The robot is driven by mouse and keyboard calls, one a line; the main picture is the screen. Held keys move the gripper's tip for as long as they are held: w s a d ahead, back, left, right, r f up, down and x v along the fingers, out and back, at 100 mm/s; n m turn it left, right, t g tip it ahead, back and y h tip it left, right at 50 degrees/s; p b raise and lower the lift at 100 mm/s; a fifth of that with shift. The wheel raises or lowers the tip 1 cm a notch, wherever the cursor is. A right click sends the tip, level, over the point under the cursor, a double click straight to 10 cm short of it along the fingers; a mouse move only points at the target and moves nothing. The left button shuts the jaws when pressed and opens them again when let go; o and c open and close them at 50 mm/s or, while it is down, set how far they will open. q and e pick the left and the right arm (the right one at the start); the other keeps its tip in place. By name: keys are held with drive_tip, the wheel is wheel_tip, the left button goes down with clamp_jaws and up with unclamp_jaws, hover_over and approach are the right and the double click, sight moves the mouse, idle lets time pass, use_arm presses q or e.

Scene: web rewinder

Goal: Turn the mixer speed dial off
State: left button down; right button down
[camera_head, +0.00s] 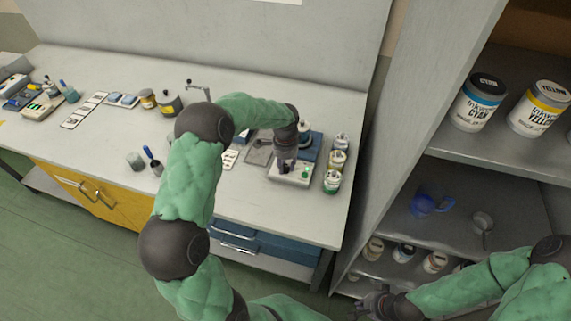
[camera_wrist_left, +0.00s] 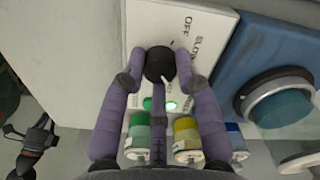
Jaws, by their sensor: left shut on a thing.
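The mixer (camera_head: 278,176) is a white panel with a blue part (camera_wrist_left: 231,80) beside it, near the right end of the bench. In the left wrist view its black speed dial (camera_wrist_left: 160,62) has a white line on its lower edge. The words OFF and SLOW (camera_wrist_left: 200,47) are printed above and to the right. A green light (camera_wrist_left: 171,106) glows below the dial. My left gripper (camera_head: 286,163) is over the panel, its purple fingers closed around the dial; it also shows in the left wrist view (camera_wrist_left: 162,75). My right gripper (camera_head: 372,306) is low beside the shelf, its opening unclear.
Jars with green and yellow lids (camera_head: 333,180) stand just right of the mixer. A grey shelf unit (camera_head: 480,155) with ink cans (camera_head: 481,103) and a blue jug (camera_head: 428,205) rises at the right. The bench front (camera_head: 270,215) is clear.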

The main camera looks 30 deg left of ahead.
use_arm(q)
drive_tip(key=n, duration=0.3)
drive_tip(key=shift+n, duration=0.3)
drive_tip(key=n, duration=0.3)
drive_tip(key=shift+n+p, duration=0.3)
drive_tip(key=n, duration=0.3)
drive_tip(key=shift+n, duration=0.4)
drive_tip(key=n, duration=0.3)
drive_tip(key=shift+n, duration=0.3)
drive_tip(key=n+b, duration=0.1)
drive_tip(key=n, duration=0.3)
drive_tip(key=shift+n, duration=0.3)
drive_tip(key=n, duration=0.4)
drive_tip(key=shift+n, duration=0.4)
